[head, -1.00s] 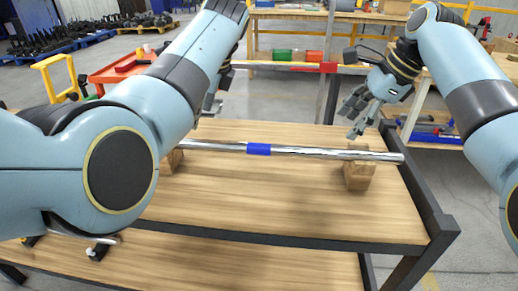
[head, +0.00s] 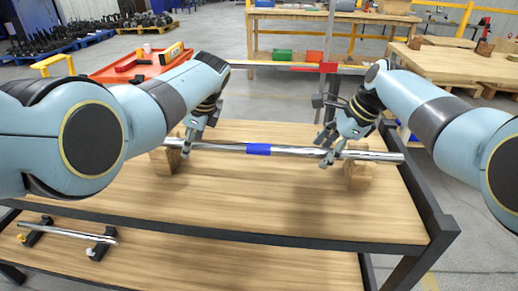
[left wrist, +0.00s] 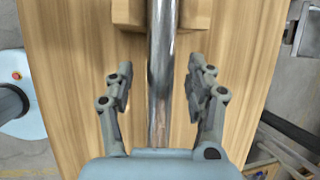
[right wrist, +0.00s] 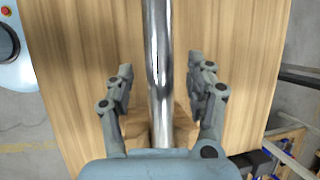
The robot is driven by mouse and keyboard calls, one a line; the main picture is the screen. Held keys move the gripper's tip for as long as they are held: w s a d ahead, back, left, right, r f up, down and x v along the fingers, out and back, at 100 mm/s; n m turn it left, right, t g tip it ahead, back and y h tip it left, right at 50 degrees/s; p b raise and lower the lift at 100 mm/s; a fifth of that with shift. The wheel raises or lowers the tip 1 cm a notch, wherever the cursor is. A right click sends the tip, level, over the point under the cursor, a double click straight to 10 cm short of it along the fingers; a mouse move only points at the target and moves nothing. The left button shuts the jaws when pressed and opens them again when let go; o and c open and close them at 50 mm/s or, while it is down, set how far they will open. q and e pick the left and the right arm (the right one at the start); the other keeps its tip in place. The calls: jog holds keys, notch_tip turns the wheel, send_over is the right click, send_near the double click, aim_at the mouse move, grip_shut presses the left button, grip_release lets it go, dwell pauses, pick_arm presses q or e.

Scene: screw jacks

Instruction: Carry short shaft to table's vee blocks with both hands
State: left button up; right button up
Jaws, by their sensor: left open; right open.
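A polished steel shaft with a blue band (head: 258,149) lies level across two wooden vee blocks, the left block (head: 163,161) and the right block (head: 359,172), on the wooden table (head: 250,200). My left gripper (head: 188,146) is at the shaft just right of the left block. In the left wrist view its open fingers (left wrist: 160,92) stand on either side of the shaft (left wrist: 161,65), apart from it. My right gripper (head: 331,156) is at the shaft just left of the right block. Its open fingers (right wrist: 160,90) also straddle the shaft (right wrist: 157,50) with gaps.
Behind the table, another long bar with a red band (head: 328,67) runs level in front of a workbench (head: 330,17). A lower shelf (head: 200,265) carries a small rod (head: 62,231) on black holders. A red cart (head: 135,68) stands at the back left. The tabletop in front of the shaft is clear.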

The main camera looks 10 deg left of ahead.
pick_arm(q)
grip_shut()
pick_arm(e)
grip_shut()
pick_arm(q)
jog(key=shift+w+r, duration=0.15)
jog(key=shift+r, duration=0.15)
pick_arm(e)
jog(key=shift+w+r, duration=0.2)
jog(key=shift+r, duration=0.15)
